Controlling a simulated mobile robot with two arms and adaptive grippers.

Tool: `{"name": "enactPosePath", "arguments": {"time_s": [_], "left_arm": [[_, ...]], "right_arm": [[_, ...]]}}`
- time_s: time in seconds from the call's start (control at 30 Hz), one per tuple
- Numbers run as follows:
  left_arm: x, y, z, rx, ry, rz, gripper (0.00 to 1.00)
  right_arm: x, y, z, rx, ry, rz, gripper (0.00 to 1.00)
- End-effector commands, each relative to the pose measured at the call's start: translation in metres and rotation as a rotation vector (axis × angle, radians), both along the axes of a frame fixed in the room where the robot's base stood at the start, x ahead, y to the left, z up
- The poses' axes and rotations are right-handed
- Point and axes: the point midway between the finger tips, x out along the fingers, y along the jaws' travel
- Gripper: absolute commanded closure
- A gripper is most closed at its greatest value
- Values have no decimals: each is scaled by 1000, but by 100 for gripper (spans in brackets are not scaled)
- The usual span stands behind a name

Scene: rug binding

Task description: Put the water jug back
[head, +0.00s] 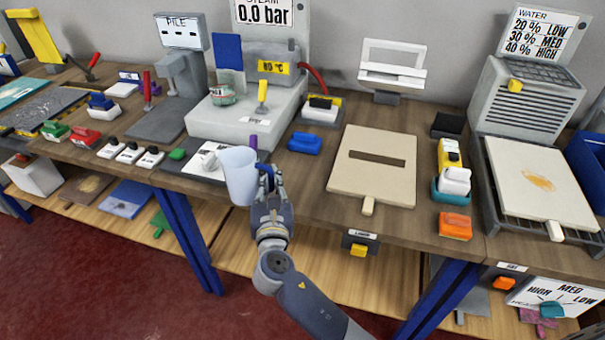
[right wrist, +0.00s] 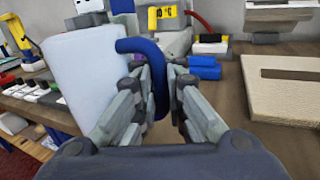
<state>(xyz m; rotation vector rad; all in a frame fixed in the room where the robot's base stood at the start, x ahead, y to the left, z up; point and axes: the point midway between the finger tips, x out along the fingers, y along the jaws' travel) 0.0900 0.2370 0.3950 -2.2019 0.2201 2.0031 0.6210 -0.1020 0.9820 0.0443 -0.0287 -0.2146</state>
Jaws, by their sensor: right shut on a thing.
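The water jug (head: 238,176) is a pale, tapered vessel with a blue handle. My right gripper (head: 267,187) is shut on the blue handle at the jug's right side. I cannot tell whether the jug's base touches anything. My left gripper is not in view.
The grey steam machine (head: 235,125) stands behind the jug. Blue blocks (head: 305,142) and a beige board (head: 345,165) lie to the right. Small switches (head: 130,152) line the front edge at left. The bench (head: 310,190) is bare just right of the gripper.

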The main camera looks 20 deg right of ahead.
Motion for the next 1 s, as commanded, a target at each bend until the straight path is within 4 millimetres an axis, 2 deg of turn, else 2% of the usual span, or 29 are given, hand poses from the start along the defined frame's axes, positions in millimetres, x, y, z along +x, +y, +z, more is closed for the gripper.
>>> {"name": "enactPosePath", "arguments": {"time_s": [0.03,0.3,0.5,0.67,0.9,1.0], "left_arm": [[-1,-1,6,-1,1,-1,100],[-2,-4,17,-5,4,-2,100],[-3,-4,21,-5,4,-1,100],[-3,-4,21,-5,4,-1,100],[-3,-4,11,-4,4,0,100],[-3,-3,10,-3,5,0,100]], "right_arm": [[6,-14,3,-6,-3,-3,100],[34,-77,-4,-4,-2,-3,100],[51,-112,-9,-3,-3,-2,100],[56,-123,-12,-1,-3,0,100],[56,-123,-42,-1,-1,0,100],[56,-123,-47,1,-2,0,100]]}}
